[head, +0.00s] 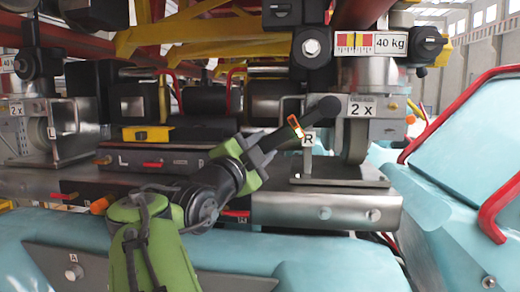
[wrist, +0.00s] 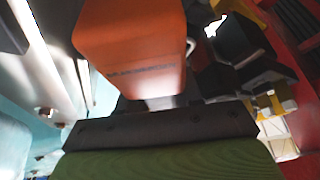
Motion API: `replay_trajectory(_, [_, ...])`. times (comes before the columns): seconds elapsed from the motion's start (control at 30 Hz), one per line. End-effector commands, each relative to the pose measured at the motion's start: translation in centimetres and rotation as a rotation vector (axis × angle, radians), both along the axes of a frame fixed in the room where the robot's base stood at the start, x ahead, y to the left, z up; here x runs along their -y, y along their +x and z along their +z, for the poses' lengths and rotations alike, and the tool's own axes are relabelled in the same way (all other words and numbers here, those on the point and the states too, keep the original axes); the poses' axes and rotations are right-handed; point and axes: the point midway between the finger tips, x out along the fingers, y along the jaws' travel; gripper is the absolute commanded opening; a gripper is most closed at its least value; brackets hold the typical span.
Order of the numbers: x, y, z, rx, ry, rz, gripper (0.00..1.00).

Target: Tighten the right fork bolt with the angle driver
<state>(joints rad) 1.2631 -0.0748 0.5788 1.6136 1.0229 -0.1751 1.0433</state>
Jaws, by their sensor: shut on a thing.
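My gripper (head: 254,153) is at the middle of the head view, with its dark jaws shut on the angle driver. The driver's dark shaft (head: 282,135) reaches up and right to a rounded dark head (head: 327,107). That head is in front of the right fork's metal bracket, just left of its "2 X" plate (head: 362,106). The right fork bolt cannot be made out; the driver head may hide it, and I cannot tell whether they touch. In the wrist view the driver's orange body (wrist: 135,45) fills the top middle, close to the camera, above the dark jaw edge.
An "R" tag (head: 308,138) and a small orange-edged piece (head: 296,127) are beside the shaft. The steel ledge (head: 325,210) lies below. A left bracket (head: 65,130) has its own "2 X" plate. A red rail (head: 490,205) and teal body panels (head: 440,235) are at right.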

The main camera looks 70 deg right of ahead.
Motion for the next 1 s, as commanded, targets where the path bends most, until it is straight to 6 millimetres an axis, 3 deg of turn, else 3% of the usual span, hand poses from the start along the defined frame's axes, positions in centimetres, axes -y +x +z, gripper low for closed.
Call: replay_trajectory(1.0, [1.8,0.4,0.3,-0.001,-0.009,-0.001,0.0])
